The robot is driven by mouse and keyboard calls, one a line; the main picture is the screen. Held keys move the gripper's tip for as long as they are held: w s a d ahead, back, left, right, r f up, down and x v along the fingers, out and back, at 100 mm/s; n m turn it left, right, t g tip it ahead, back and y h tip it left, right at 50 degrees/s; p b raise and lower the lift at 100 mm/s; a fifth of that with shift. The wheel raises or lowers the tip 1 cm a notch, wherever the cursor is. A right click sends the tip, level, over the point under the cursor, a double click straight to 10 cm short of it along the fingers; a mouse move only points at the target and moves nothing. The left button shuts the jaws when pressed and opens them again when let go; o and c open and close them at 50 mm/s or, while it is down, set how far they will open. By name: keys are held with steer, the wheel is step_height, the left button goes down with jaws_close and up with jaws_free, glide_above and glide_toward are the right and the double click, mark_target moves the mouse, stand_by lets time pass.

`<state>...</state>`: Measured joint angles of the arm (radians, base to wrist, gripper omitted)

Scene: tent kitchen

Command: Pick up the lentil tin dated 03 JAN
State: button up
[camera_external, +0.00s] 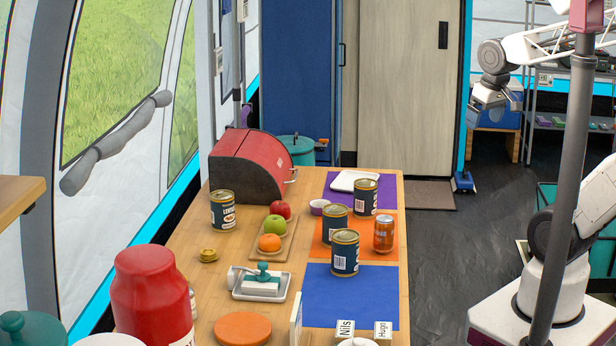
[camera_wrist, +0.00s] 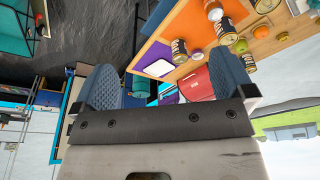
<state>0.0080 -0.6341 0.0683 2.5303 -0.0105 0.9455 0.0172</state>
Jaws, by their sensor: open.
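Several dark blue tins with gold lids stand upright on the wooden table in the external view. One tin (camera_external: 222,211) stands alone at left, with part of the word "LENTILS" showing. Another tin (camera_external: 365,198) is on the purple mat, one (camera_external: 335,224) is on the orange mat, and one (camera_external: 345,254) is at the border of the orange and blue mats. I cannot read any date. My gripper (camera_external: 492,98) is raised, empty and open, away to the right of the table. In the wrist view its fingers (camera_wrist: 165,82) are wide apart, with tins (camera_wrist: 180,51) beyond them.
A board (camera_external: 284,243) with fruit, a red bread box (camera_external: 262,158) and a white tray (camera_external: 354,180) are nearby. A butter dish (camera_external: 262,284) and a tall red jar (camera_external: 152,295) are in front. The blue mat (camera_external: 350,297) is mostly clear.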

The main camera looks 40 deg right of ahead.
steer(key=w+v, duration=0.1)
steer(key=v, duration=0.3)
steer(key=w+a+m+g+y, duration=0.3)
steer(key=w+a+m+y, duration=0.65)
steer(key=w+a, duration=0.3)
steer(key=w+a+m+t+y, duration=0.3)
steer(key=w+m+y, duration=0.65)
steer(key=w, duration=0.95)
steer(key=m+h, duration=0.1)
glide_toward(324, 224)
steer(key=shift+s+d+t, duration=0.35)
steer(key=shift+d+t, duration=0.05)
steer(key=shift+d, duration=0.3)
steer(key=shift+a, duration=0.15)
steer(key=shift+w+a, duration=0.15)
steer(key=shift+a, duration=0.4)
steer(key=shift+w+a, duration=0.15)
steer(key=shift+a, duration=0.4)
steer(key=shift+a, duration=0.1)
steer(key=shift+w+a, duration=0.25)
steer(key=shift+a, duration=1)
steer(key=shift+w+a, duration=0.25)
steer(key=shift+a, duration=1)
